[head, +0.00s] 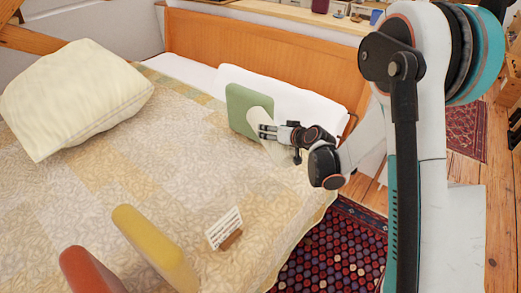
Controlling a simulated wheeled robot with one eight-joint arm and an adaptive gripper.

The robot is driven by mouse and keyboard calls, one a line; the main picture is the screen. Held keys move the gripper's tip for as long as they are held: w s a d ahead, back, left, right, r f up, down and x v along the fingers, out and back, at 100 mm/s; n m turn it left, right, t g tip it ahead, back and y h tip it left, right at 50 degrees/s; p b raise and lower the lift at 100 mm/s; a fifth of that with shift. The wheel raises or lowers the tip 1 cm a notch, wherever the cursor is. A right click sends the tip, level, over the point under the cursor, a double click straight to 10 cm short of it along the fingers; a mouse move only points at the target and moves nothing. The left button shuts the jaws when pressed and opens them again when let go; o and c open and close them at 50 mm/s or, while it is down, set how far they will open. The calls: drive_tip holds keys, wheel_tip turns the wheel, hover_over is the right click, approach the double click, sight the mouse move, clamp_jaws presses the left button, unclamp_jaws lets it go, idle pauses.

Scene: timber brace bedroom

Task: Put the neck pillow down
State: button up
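My gripper (266,131) is over the far right part of the bed, with its fingers pointing left. Its fingers are close together at a pale cream, curved piece (259,108), which I take to be the neck pillow. The piece reaches above and below the fingers, and they appear shut on it. The fingers and wrist hide part of it. A green pad (240,108) stands right behind it; I cannot tell whether the two touch.
The bed (190,205) has a patterned quilt with clear room in the middle. A big cream pillow (75,95) lies left, a white pillow (295,105) by the headboard (265,48). Yellow (152,245) and red (88,270) pads and a small card (224,229) are in front.

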drive_tip(key=w+a+f+n+y, duration=0.1)
drive_tip(key=w+a+f, duration=0.1)
drive_tip(key=a, duration=0.3)
drive_tip(key=w+a+f, duration=0.3)
drive_tip(key=a, duration=0.2)
drive_tip(key=shift+g, duration=0.4)
drive_tip(key=shift+s+d+f+b, duration=0.15)
drive_tip(key=shift+f+b, duration=1.6)
drive_tip(key=shift+f, duration=3.05)
drive_tip(key=shift+s+d+f+b, duration=0.15)
drive_tip(key=shift+f+b, duration=1.6)
drive_tip(key=shift+f, duration=3)
drive_tip(key=shift+a+r, duration=0.1)
drive_tip(key=o, duration=1.3)
